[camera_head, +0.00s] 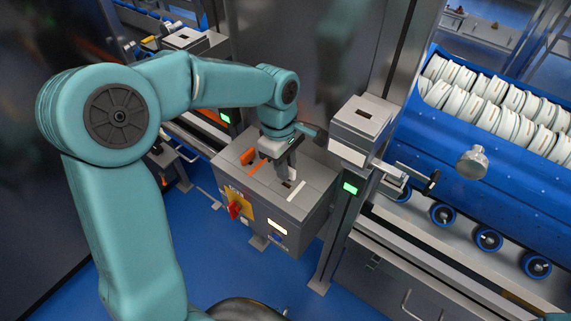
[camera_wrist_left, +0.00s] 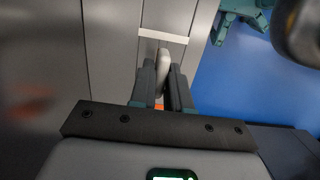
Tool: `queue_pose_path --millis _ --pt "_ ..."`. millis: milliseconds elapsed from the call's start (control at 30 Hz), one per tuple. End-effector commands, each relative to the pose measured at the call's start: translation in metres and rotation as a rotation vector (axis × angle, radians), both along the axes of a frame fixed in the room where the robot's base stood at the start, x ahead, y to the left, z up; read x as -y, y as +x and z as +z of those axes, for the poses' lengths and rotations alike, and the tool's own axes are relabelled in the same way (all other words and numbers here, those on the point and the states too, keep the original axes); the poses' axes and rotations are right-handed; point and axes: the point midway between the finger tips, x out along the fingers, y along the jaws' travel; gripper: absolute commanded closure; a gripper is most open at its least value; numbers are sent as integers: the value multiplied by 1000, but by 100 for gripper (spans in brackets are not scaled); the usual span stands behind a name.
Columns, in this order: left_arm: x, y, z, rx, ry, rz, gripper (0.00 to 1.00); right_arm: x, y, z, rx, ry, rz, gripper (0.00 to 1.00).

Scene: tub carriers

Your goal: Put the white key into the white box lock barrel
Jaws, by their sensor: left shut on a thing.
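My left gripper (camera_head: 287,174) points down over the top of the grey lock box (camera_head: 312,222). In the left wrist view its two dark fingers (camera_wrist_left: 162,92) are shut on a pale, rounded piece, which looks like the white key (camera_wrist_left: 163,62). A white strip (camera_head: 296,191) lies on the box top just right of the fingers, and it also shows beyond the key in the left wrist view (camera_wrist_left: 163,36). A small dark opening beside the fingertips may be the white lock barrel. The fingers hide most of it, and I cannot tell whether the key touches it. My right gripper is out of view.
Orange pieces (camera_head: 257,166) lie on the box top, left of the gripper. A red rotary switch (camera_head: 235,208) sits on the box front. A grey post with a box-shaped head (camera_head: 362,122) stands close on the right. A blue tub (camera_head: 490,140) with several white discs is farther right.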

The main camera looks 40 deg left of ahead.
Motion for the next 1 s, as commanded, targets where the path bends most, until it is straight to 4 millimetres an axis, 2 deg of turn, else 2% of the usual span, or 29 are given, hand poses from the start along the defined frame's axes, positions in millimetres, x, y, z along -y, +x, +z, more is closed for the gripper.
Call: queue_pose_path --millis 633,1000 --pt "0 0 0 1 0 0 100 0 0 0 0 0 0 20" --pt "0 0 -9 0 0 0 100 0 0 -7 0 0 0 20"
